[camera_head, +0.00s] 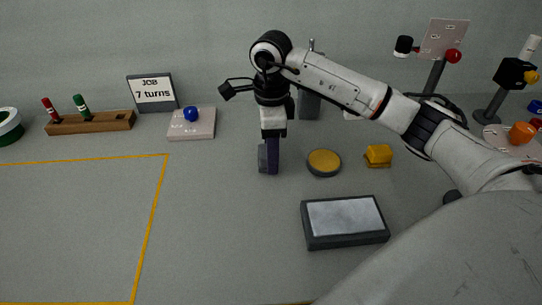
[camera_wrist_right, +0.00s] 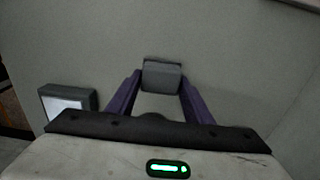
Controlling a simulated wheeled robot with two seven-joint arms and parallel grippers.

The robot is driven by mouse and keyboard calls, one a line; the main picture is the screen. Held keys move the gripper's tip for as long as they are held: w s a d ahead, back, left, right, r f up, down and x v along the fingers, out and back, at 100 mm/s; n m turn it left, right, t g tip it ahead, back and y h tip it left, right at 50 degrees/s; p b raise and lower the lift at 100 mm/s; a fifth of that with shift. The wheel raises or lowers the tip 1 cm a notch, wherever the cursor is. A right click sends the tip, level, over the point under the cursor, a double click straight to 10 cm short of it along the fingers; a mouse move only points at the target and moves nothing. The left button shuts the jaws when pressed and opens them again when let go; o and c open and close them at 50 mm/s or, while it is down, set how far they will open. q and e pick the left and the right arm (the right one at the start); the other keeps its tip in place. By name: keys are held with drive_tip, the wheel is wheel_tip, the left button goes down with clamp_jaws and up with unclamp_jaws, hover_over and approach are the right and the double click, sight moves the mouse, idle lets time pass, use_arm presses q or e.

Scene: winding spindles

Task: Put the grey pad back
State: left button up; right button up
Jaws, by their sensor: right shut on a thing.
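My right gripper (camera_head: 268,165) points down above the middle of the table, its dark purple fingers shut on a small grey pad (camera_head: 262,158). In the right wrist view the grey pad (camera_wrist_right: 162,76) sits between the two purple fingertips (camera_wrist_right: 160,92). I cannot tell whether the pad touches the table. A dark-rimmed tray with a pale grey face (camera_head: 305,228) lies to the right and nearer; its corner also shows at the left of the wrist view (camera_wrist_right: 90,98). My left gripper is not in view.
A round yellow-topped disc (camera_head: 324,162) and a yellow block (camera_head: 378,155) lie right of the gripper. A job sign (camera_head: 152,91), a pink block with a blue knob (camera_head: 192,128) and a wooden marker rack (camera_head: 90,123) stand behind left. A yellow outline (camera_head: 154,215) encloses bare table.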

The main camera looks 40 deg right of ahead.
drive_tip(key=shift+f, duration=0.8)
drive_tip(key=shift+f, duration=0.15)
drive_tip(key=o, duration=1)
wheel_tip(320, 180, up, 12)
drive_tip(key=shift+r, duration=0.2)
